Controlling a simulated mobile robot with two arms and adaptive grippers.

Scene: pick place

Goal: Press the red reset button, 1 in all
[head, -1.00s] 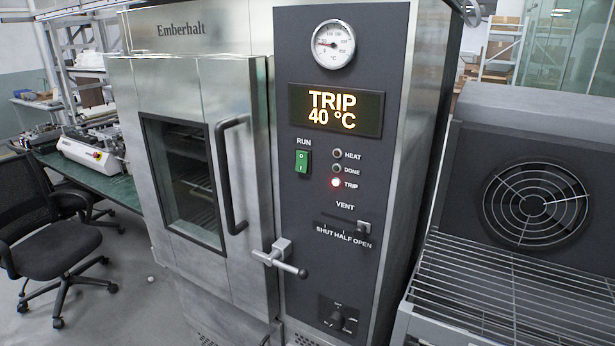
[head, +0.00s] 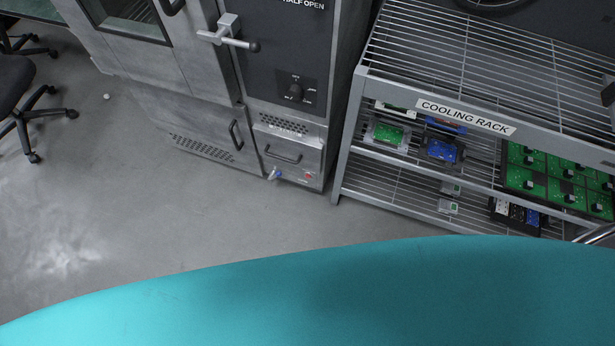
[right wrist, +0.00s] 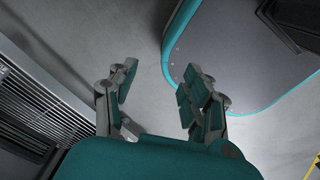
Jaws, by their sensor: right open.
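A small red button (head: 308,177) shows in the head view, low on the front of the oven cabinet (head: 200,110), at the bottom right of its lower panel. It is small in the picture, so whether it is pressed cannot be told. A blue-ended valve or tap (head: 275,173) sits to its left. My right gripper (right wrist: 155,85) shows in the right wrist view, open with nothing between its fingers, above bare floor and away from the button. My left gripper is in neither current view.
The cooling rack (head: 350,130) stands right of the oven, holding several circuit boards. A door handle lever (head: 228,36) juts from the oven. A black chair (head: 15,90) is at the left. Grey floor (head: 180,220) lies clear before the oven. A slatted surface (right wrist: 40,100) is left in the wrist view.

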